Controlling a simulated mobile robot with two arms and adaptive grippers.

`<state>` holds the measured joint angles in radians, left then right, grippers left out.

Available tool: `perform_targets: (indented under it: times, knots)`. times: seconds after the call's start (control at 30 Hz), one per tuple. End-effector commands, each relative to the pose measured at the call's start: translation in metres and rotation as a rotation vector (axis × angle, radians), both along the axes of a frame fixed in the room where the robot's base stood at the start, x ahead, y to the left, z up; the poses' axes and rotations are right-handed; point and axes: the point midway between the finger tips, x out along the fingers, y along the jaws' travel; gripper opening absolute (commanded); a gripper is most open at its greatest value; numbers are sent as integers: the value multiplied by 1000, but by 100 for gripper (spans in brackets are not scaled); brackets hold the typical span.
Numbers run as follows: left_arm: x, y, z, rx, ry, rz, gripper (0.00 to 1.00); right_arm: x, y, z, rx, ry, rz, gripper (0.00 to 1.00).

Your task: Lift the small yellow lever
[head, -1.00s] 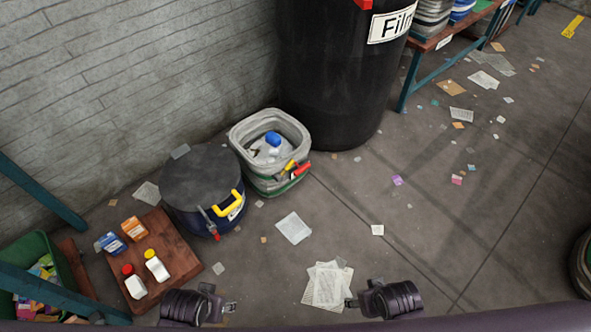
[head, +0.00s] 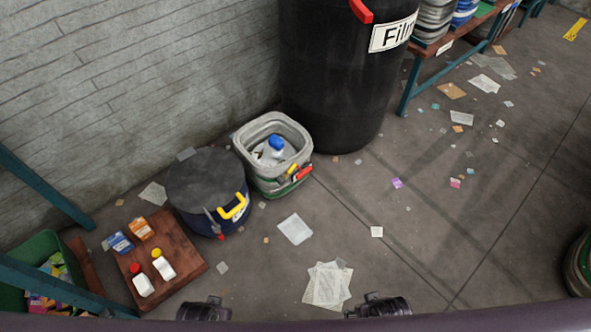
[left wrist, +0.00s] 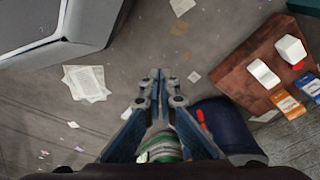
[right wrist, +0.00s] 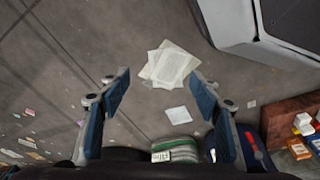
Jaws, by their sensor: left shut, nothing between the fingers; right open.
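A small yellow piece (head: 291,169) sits beside a red one on the rim of a grey-and-green bin (head: 262,129). A larger yellow handle (head: 236,208) is on the side of a blue drum (head: 252,199) with a grey lid, near a red-tipped grey lever (head: 214,225). My left gripper (head: 226,314) is at the bottom of the head view, far from both; the left wrist view shows it shut and empty (left wrist: 158,74). My right gripper (head: 350,314) is open and empty, shown in the right wrist view (right wrist: 159,72).
A wooden board (head: 188,272) holds bottles and small boxes left of the drum. A green crate (head: 48,243) stands at far left. A large black barrel (head: 330,90) stands behind the bin.

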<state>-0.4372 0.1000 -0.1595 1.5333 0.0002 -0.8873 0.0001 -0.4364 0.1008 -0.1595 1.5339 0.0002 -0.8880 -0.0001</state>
Motion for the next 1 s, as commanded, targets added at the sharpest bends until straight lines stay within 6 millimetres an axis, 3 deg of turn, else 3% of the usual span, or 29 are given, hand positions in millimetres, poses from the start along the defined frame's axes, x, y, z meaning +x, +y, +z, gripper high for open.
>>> perform_targets:
  times: [0.03, 0.23, 0.5, 0.7, 1.0]
  knots:
    - [-14, 2, 6, 2, 19, -2, 0, -14, -2, 6, -3, 20, 2, 58]
    - [-71, 10, -15, 8, 59, -13, 0, -71, -10, -15, -7, 59, 12, 58]
    - [-146, 25, -22, 13, 98, -22, 0, -146, -24, -22, -13, 98, 22, 58]
    - [-169, 29, -24, 15, 106, -26, 0, -169, -29, -24, -14, 107, 25, 58]
    - [-171, 30, -25, 16, 107, -26, 0, -171, -29, -25, -15, 108, 25, 55]
